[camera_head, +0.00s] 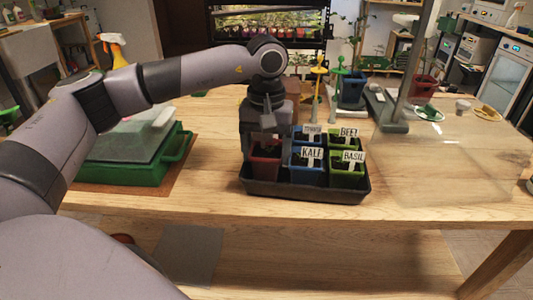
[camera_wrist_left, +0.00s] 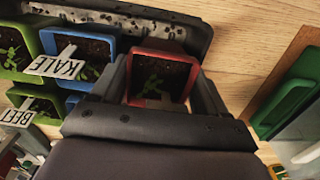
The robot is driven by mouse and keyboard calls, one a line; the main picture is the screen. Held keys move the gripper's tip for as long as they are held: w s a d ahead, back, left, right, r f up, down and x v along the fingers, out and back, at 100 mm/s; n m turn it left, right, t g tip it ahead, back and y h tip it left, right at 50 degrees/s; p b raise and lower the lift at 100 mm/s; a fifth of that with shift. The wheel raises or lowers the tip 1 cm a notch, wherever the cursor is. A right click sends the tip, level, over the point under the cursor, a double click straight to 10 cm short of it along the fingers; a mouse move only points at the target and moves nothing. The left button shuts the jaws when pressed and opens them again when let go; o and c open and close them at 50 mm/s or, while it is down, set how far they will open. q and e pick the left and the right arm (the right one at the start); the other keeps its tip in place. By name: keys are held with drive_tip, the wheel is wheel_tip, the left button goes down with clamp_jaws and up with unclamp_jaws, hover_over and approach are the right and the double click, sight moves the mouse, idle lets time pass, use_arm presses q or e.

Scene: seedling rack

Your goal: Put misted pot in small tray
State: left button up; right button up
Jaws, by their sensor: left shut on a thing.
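A red pot (camera_head: 265,167) with a small seedling is between the fingers of my left gripper (camera_head: 264,143), which is shut on it from above. The pot is at the left end of the black tray (camera_head: 305,190); I cannot tell whether it rests on the tray floor. In the left wrist view the red pot (camera_wrist_left: 160,55) sits upright between the two fingers (camera_wrist_left: 160,82), beside the blue KALE pot (camera_wrist_left: 97,48). The tray (camera_wrist_left: 195,35) also shows there. My right gripper is not in view.
The tray also holds the BASIL pot (camera_head: 346,179), the BEET pot (camera_head: 336,145) and a blue pot behind KALE. A green lidded box (camera_head: 125,173) stands to the left. A clear panel on a stand (camera_head: 392,122) is at the right. The table front is clear.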

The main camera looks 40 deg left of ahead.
sight(266, 154)
use_arm(q)
drive_tip(key=shift+f, duration=0.45)
drive_tip(key=shift+s+f+b, duration=0.2)
drive_tip(key=shift+f+b, duration=0.2)
drive_tip(key=shift+f, duration=0.3)
drive_tip(key=o, duration=0.9)
drive_tip(key=shift+o, duration=0.2)
drive_tip(key=shift+d+r, duration=0.1)
drive_tip(key=shift+r, duration=0.2)
wheel_tip(266, 154, up, 13)
drive_tip(key=p, duration=0.2)
drive_tip(key=shift+w, duration=0.2)
drive_tip(key=shift+f, duration=0.1)
